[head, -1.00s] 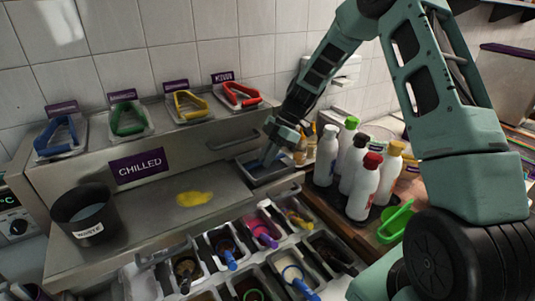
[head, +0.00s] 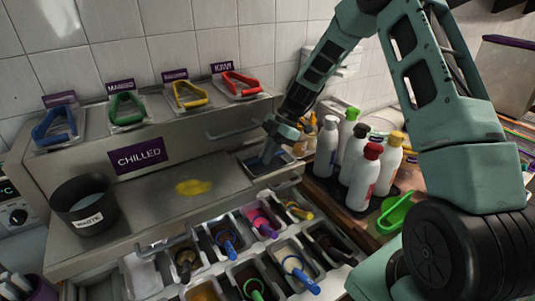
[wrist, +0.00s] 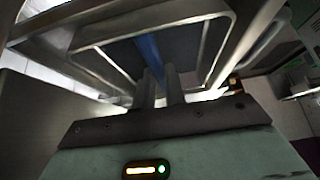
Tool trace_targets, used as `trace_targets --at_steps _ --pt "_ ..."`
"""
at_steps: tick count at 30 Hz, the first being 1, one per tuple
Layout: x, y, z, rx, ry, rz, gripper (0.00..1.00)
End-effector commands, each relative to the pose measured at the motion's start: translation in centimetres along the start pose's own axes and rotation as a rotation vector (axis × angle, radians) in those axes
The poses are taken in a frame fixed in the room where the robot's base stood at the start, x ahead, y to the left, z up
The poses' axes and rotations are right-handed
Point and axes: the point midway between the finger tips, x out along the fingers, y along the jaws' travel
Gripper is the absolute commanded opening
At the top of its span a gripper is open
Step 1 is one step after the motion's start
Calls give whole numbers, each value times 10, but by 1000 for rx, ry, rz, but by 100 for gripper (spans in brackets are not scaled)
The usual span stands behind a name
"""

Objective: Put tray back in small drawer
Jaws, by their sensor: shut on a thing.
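A small grey metal tray (head: 284,166) is at the open small drawer (head: 289,186) at the right end of the steel counter unit in the head view. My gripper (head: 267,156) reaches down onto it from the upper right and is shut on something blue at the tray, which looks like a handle. In the wrist view, my gripper (wrist: 160,92) has its fingers closed at the blue strip (wrist: 149,52), with the tray's metal rim (wrist: 226,50) around it. Whether the tray is fully seated in the drawer is unclear.
Several bottles (head: 362,170) stand close to the right of the drawer. Several topping pans (head: 215,245) with coloured scoops lie in front. A black waste bin (head: 84,206) stands at the left on the counter, with a yellow spill (head: 194,187) nearer the middle.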

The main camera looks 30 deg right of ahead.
Motion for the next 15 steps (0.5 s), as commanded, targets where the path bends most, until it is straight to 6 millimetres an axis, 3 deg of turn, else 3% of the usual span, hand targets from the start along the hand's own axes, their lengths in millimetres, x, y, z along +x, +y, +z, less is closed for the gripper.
trace_targets --at_steps 1,2,4,15 --pt "-1 0 0 0 0 1 0" --pt "-1 0 0 0 0 1 15" --pt "-1 0 0 0 0 1 34" --pt "-4 0 -2 0 -1 0 34"
